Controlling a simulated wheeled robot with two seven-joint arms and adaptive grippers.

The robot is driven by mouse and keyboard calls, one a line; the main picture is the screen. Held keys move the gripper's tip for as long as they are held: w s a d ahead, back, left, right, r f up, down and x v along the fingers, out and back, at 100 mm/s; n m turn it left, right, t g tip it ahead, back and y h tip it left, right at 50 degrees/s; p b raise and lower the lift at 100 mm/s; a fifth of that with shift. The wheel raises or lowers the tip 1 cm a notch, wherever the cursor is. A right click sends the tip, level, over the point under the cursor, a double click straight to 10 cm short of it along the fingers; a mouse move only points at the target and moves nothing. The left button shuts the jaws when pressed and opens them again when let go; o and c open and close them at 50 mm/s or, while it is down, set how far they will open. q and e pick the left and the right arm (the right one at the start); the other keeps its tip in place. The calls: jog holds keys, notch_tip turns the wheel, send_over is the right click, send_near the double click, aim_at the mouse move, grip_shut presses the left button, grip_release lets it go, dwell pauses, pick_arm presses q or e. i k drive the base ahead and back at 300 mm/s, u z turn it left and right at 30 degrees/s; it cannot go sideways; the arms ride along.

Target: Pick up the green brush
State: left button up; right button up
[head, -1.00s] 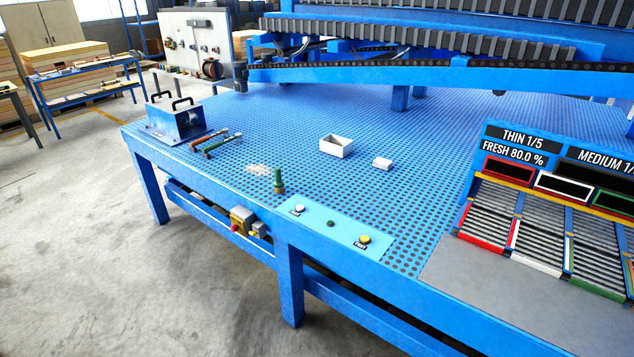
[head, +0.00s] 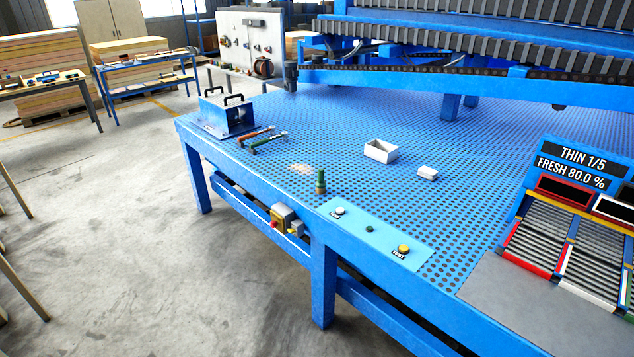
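A small upright green object (head: 320,182), which looks like the green brush, stands near the front edge of the blue perforated table (head: 360,118). Its top is narrow and its base wider and brownish; bristles are too small to make out. A green-handled tool (head: 268,143) lies farther back to its left, beside a red-orange-handled tool (head: 255,134). Neither of my grippers is in view.
A pale scrap pile (head: 300,169) lies behind the green object. A white open box (head: 381,151) and a small white block (head: 428,173) are to the right. A button panel (head: 375,234) is in front. A blue handled device (head: 227,116) stands at the left corner.

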aim_at(320, 184)
jog(key=z, duration=0.05)
jog(key=k, duration=0.5)
jog(key=u, duration=0.7)
jog(key=i, duration=1.45)
jog(key=z, duration=0.35)
